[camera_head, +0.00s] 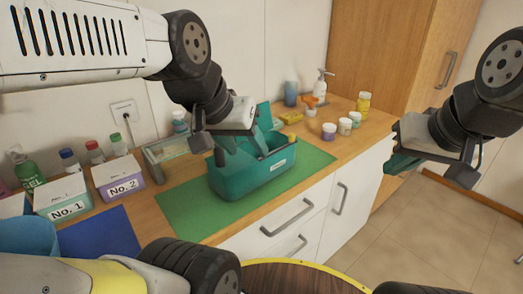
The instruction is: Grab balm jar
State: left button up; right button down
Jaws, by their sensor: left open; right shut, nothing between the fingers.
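Several small lidded jars stand at the right end of the counter: a purple one (329,132), a pale one (345,127), another pale one (355,119) and a taller yellow one (363,104). I cannot tell which is the balm jar. My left gripper (240,146) is open over the teal basket (243,183), left of the jars and apart from them. Its fingers partly blend with the basket, and the basket's inside is partly hidden. My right gripper (434,165) is shut and empty, right of the jars, in front of the cabinet and above the floor.
The basket stands on a green mat (186,211). Boxes No. 1 (64,198) and No. 2 (119,176) are at left, by a blue mat (101,236). A tall wooden cabinet (390,50) rises behind the jars.

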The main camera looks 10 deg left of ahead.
aim_at(345, 125)
jog(key=i+l+u, duration=0.25)
jog(key=u, duration=0.25)
jog(key=i+l+u, duration=0.2)
jog(key=l+u, duration=0.3)
jog(key=j, duration=0.1)
